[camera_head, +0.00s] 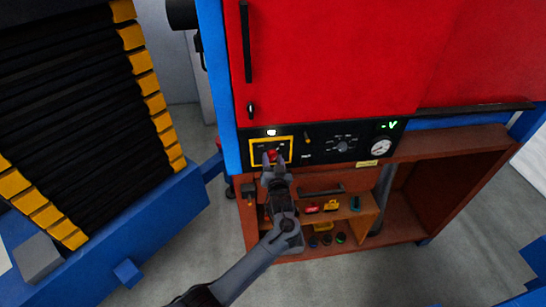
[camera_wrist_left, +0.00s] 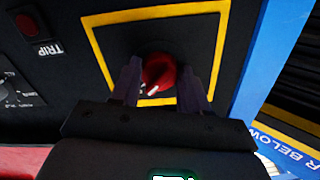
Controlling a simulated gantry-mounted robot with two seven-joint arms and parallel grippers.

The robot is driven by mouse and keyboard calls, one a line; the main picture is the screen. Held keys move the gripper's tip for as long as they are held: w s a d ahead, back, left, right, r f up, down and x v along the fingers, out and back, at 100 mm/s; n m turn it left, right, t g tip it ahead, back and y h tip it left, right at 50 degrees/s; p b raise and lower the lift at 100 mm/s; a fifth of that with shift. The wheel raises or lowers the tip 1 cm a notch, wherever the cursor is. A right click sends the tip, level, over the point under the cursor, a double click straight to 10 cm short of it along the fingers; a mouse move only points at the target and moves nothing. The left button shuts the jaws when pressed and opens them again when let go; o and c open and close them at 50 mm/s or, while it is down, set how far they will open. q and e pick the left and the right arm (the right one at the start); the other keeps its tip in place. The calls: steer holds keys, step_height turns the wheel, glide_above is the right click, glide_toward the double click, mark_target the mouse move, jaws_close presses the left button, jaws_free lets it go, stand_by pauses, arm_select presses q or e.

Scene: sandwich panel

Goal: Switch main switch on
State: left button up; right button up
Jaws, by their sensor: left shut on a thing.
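The main switch is a red rotary knob (camera_head: 271,155) inside a yellow-framed black square on the black panel strip. In the left wrist view the red knob (camera_wrist_left: 158,68) shows between the fingers, with a white mark on it running toward the lower left. My left gripper (camera_head: 270,167) reaches up to the panel and is shut on the knob, one finger on each side. It also shows in the left wrist view (camera_wrist_left: 160,84). The gripper hides part of the knob and of the yellow frame (camera_head: 291,147). My right gripper is not in view.
The panel strip also carries a dial (camera_head: 343,145), a round gauge (camera_head: 380,147) and a green lit display (camera_head: 389,126). A red door (camera_head: 340,60) is above. Below is an open brown shelf (camera_head: 420,200) with small coloured items. A blue-framed machine (camera_head: 150,220) stands at the left.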

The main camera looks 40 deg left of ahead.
arm_select(q)
steer(key=o, duration=1)
steer(key=shift+o, duration=0.2)
steer(key=shift+d, duration=0.1)
steer(key=b+v, duration=0.1)
steer(key=v, duration=0.9)
steer(key=shift+s+d, duration=0.2)
steer(key=shift+s, duration=0.15)
